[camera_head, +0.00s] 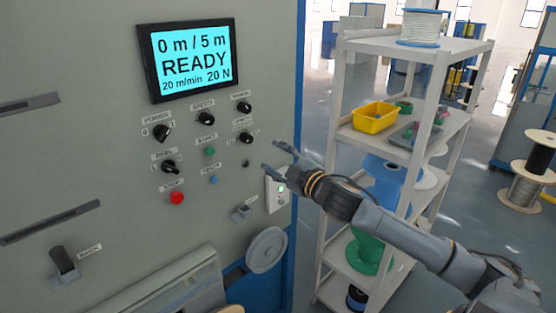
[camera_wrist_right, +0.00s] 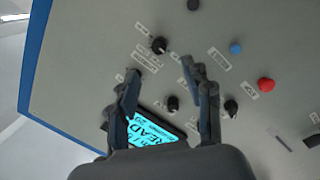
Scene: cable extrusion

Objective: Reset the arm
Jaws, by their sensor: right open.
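My right gripper (camera_head: 274,157) is open and empty in front of the right side of the grey machine panel (camera_head: 120,120), in the head view. In the right wrist view its two fingers (camera_wrist_right: 161,82) are spread apart, with the panel beyond them. The panel's screen (camera_head: 188,59) reads "0 m / 5 m READY, 20 m/min 20 N". It also shows upside down between the fingers in the right wrist view (camera_wrist_right: 150,132). My left gripper is not in view.
The panel carries several black knobs, a red stop button (camera_head: 177,198), a blue button (camera_head: 213,179) and a green button (camera_head: 210,151). A white shelf (camera_head: 445,47) with spools and a yellow bin (camera_head: 376,117) stands to the right, behind my right arm.

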